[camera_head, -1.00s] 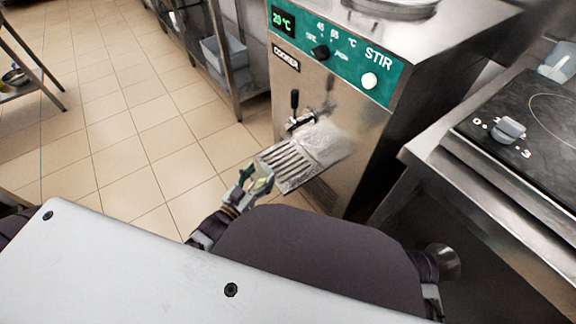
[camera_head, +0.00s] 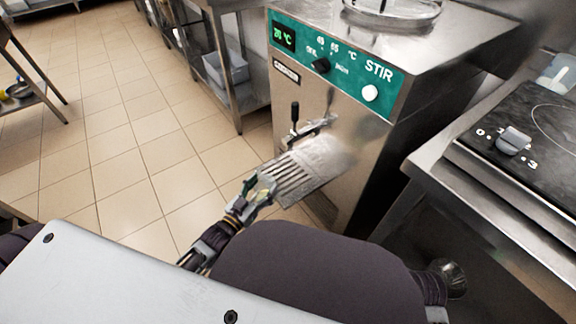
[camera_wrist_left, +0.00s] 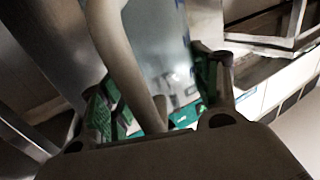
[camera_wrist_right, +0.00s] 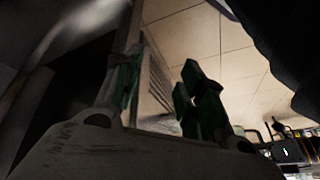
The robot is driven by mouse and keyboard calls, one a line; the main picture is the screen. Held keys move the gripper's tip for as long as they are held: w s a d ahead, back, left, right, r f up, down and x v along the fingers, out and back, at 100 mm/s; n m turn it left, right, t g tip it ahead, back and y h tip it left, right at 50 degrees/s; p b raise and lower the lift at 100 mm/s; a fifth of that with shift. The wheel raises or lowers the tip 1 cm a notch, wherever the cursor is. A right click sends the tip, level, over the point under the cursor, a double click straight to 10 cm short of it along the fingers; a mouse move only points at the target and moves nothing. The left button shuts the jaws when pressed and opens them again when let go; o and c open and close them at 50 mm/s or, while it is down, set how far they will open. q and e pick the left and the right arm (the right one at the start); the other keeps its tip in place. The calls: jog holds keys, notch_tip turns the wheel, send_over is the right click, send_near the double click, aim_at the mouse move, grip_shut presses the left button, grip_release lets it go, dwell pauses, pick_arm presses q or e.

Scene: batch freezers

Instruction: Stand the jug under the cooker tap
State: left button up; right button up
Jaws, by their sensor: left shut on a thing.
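The cooker (camera_head: 352,130) stands ahead, with its tap (camera_head: 296,122) on the front and a slotted drip tray (camera_head: 292,181) below. My left gripper (camera_head: 262,187) is at the tray's left edge. In the left wrist view the left gripper (camera_wrist_left: 160,100) is shut on the grey handle (camera_wrist_left: 128,62) of a clear jug (camera_wrist_left: 160,45). In the head view the jug's outline is too faint to make out against the tray and steel, so I cannot tell whether it touches the tray. My right gripper (camera_wrist_right: 160,95) looks open and empty; its fingers are hidden in the head view.
A steel counter with a black hob (camera_head: 520,140) stands at the right; a translucent container (camera_head: 558,72) is behind the hob. A steel rack with a grey bin (camera_head: 222,72) is left of the cooker. The tiled floor (camera_head: 130,150) at the left is clear.

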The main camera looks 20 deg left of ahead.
pick_arm(q)
jog(key=b+x, duration=0.5)
jog(key=x, duration=1)
pick_arm(e)
notch_tip(320, 180, down, 10)
jog(key=a+m+t+y, duration=0.1)
jog(key=a+t, duration=0.1)
jog(key=shift+w+a+f, duration=0.2)
jog(key=shift+w, duration=0.2)
pick_arm(q)
jog(key=shift+d, duration=0.1)
pick_arm(e)
jog(key=shift+y, duration=0.3)
pick_arm(q)
jog(key=shift+w+d+f+b, duration=0.1)
jog(key=shift+w+f+b, duration=0.1)
jog(key=shift+f+b, duration=0.6)
jog(key=shift+w+d+f+b, duration=0.1)
jog(key=shift+w+f+b, duration=0.1)
jog(key=shift+f+b, duration=0.55)
pick_arm(e)
jog(key=shift+w+a+f, duration=0.1)
jog(key=shift+a+f, duration=0.05)
jog(key=shift+f, duration=0.5)
jog(key=shift+a+f, duration=0.1)
jog(key=shift+f, duration=0.5)
pick_arm(q)
jog(key=shift+f, duration=0.3)
jog(key=o, duration=1)
jog(key=shift+r, duration=0.1)
